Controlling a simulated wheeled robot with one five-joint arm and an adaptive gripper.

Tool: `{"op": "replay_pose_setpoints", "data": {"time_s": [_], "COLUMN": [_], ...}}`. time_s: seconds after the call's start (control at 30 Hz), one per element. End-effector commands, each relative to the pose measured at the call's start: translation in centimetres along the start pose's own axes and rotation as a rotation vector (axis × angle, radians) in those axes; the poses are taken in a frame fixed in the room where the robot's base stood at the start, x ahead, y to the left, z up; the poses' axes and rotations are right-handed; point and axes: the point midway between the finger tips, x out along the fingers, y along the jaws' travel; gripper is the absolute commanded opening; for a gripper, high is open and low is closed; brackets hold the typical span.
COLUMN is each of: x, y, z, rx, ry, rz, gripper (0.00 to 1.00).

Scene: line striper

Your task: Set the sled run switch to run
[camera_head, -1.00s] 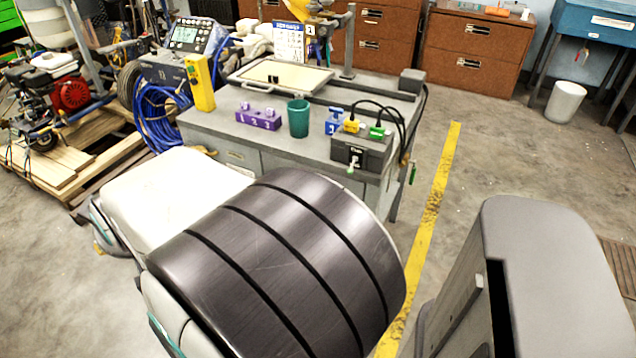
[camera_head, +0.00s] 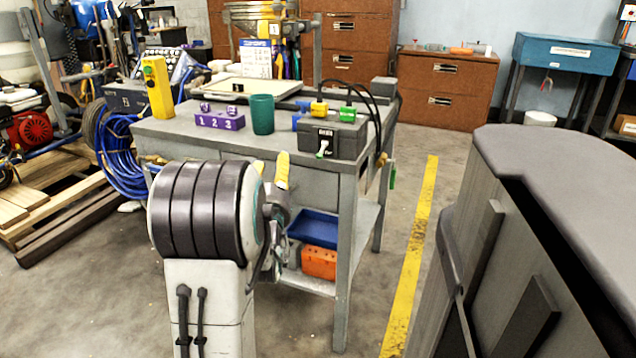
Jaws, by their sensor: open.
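A dark grey box (camera_head: 343,138) stands on the front right of the grey workbench. A small light-coloured lever (camera_head: 323,148) is on its front face, with small lettering around it that I cannot read clearly; it looks like the run switch, but its setting is unclear. Yellow and green plugs with black cables sit on top of the box. My gripper (camera_head: 272,169), with yellow fingertips, is in front of the workbench, left of and below the box. It is open and apart from the lever. My own arm partly hides it.
On the workbench (camera_head: 290,152) are a purple numbered block (camera_head: 219,121), a green cup (camera_head: 262,114) and a yellow button box (camera_head: 158,88). A blue tray (camera_head: 314,226) and an orange block (camera_head: 319,262) are on the lower shelf. Floor is clear around the yellow line (camera_head: 412,262).

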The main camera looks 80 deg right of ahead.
Motion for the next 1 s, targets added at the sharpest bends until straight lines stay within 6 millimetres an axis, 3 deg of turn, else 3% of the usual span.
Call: {"op": "replay_pose_setpoints", "data": {"time_s": [0.03, 0.1, 0.3, 0.47, 1.0], "x": [-0.3, -0.5, -1.1, -0.7, 4.3], "y": [2.3, 4.5, 8.1, 8.9, 9.4], "z": [1.5, 1.7, 1.8, 1.7, 0.6], "rx": [-0.007, -0.015, -0.034, -0.038, -0.038], "ry": [0.037, 0.087, 0.173, 0.194, 0.193], "rz": [0.038, 0.073, 0.129, 0.141, 0.139], "gripper": [0.41, 0.41, 0.41, 0.41, 0.41]}}
